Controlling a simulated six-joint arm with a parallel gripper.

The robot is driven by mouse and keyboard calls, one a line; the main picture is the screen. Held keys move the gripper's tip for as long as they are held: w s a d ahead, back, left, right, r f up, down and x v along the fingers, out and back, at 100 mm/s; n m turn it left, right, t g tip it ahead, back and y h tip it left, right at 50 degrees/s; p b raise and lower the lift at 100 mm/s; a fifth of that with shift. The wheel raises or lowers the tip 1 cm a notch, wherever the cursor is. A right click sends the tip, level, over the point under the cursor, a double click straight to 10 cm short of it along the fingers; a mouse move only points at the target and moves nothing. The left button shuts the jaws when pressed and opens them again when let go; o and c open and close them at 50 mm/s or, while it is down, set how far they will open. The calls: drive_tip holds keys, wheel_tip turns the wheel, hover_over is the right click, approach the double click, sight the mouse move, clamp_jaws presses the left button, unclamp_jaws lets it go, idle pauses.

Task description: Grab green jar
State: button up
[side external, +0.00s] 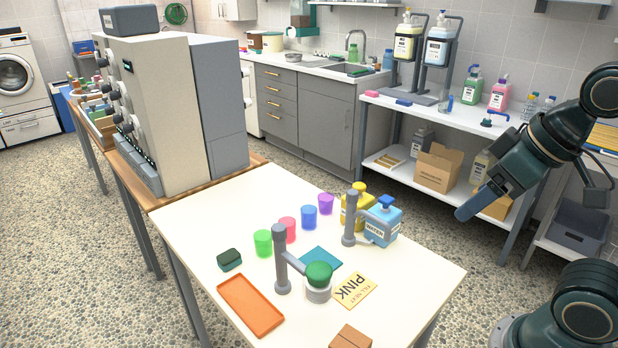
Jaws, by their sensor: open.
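A bright green translucent jar (263,243), open-topped and cup-like, stands upright on the cream table (195,235). It is at the left end of a slanting row with a pink jar (287,229), a blue jar (309,217) and a purple jar (326,204). My gripper (467,211) is off the table's right side, high and far from the green jar. It is open, with nothing seen in it; its fingers overlap from this side.
Grey posts (281,260) stand on the table, the nearer one close to the green jar with an arm to a green-topped holder (318,274). A dark green sponge (229,259), orange tray (250,304), PINK card (354,290) and yellow and blue bottles (382,223) are also there.

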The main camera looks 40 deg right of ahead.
drive_tip(key=shift+w+r, duration=0.1)
drive_tip(key=w+a+r+m+g, duration=0.1)
drive_tip(key=w+r+m, duration=0.4)
drive_tip(key=w, duration=0.7)
drive_tip(key=m+g, duration=0.5)
drive_tip(key=m, duration=0.8)
hover_over(264, 244)
drive_tip(key=w+d, duration=0.1)
drive_tip(key=w, duration=0.1)
wheel_tip(264, 244, down, 21)
drive_tip(key=shift+w+r, duration=0.1)
drive_tip(key=shift+r, duration=0.1)
drive_tip(key=shift+f, duration=0.1)
drive_tip(key=shift+f, duration=4.2)
